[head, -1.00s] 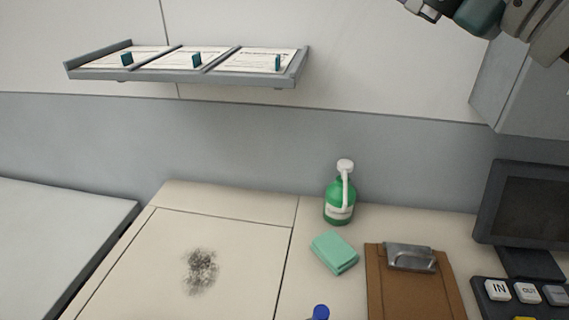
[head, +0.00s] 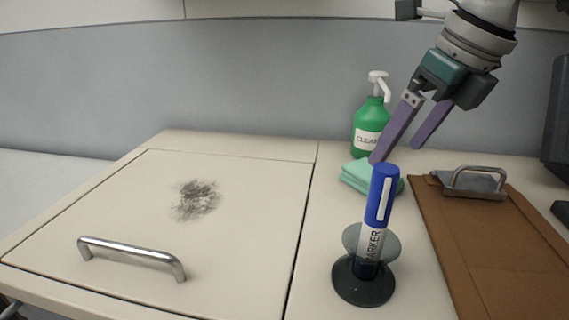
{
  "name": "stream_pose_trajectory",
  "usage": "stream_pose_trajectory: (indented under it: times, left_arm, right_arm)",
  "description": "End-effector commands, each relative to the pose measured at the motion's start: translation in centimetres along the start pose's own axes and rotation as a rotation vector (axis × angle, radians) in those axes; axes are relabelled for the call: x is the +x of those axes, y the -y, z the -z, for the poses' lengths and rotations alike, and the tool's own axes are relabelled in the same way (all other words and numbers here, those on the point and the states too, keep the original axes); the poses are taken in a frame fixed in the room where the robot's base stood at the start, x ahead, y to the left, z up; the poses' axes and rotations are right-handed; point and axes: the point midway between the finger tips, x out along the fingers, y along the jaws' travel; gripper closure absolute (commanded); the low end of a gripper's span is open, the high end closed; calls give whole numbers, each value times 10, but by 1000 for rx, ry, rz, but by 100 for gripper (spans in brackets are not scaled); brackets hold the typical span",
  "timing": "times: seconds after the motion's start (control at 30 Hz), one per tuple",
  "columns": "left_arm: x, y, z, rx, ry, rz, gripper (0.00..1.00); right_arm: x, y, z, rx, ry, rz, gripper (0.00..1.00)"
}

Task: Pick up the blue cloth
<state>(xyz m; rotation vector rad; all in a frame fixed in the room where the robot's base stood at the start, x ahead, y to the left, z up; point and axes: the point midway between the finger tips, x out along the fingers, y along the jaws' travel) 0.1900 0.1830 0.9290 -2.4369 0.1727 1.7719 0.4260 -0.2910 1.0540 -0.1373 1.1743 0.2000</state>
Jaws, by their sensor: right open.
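A folded teal-green cloth (head: 353,180) lies on the counter behind the marker and in front of the green bottle; no plainly blue cloth shows. The marker hides part of the cloth's right side. My right gripper (head: 397,152) comes in from the upper right with its two purple fingers spread and nothing between them. Its fingers point down and left, and one fingertip overlaps the cloth's back edge in the picture. I cannot tell whether it touches. My left gripper is out of view.
A blue-capped marker (head: 379,200) stands upright in a dark round holder (head: 363,287) in front of the cloth. A green spray bottle (head: 368,119) stands behind. A brown clipboard (head: 490,235) lies right. A panel with a metal handle (head: 130,250) and dark smudge (head: 197,199) is left.

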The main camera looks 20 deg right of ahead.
Motion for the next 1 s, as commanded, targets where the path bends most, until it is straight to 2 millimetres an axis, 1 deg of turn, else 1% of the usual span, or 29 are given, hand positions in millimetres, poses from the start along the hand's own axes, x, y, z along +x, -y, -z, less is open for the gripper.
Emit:
stream_pose_trajectory:
  times: [0.17,0.33,0.43,0.53,0.73,0.77,1.0]
  left_arm:
    - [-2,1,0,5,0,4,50]
    - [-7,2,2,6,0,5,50]
    - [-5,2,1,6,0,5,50]
    - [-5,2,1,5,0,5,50]
    - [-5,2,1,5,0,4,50]
    - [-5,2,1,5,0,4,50]
    - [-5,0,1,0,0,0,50]
  right_arm:
    - [16,-1,0,0,-1,-3,0]
    - [42,0,-2,0,-2,-4,0]
    - [56,0,-2,1,0,-4,0]
    - [62,0,-2,-1,1,-4,0]
    - [63,0,-2,-2,2,-4,0]
    - [63,0,-2,-2,2,-4,2]
    - [62,0,-2,-2,2,-4,29]
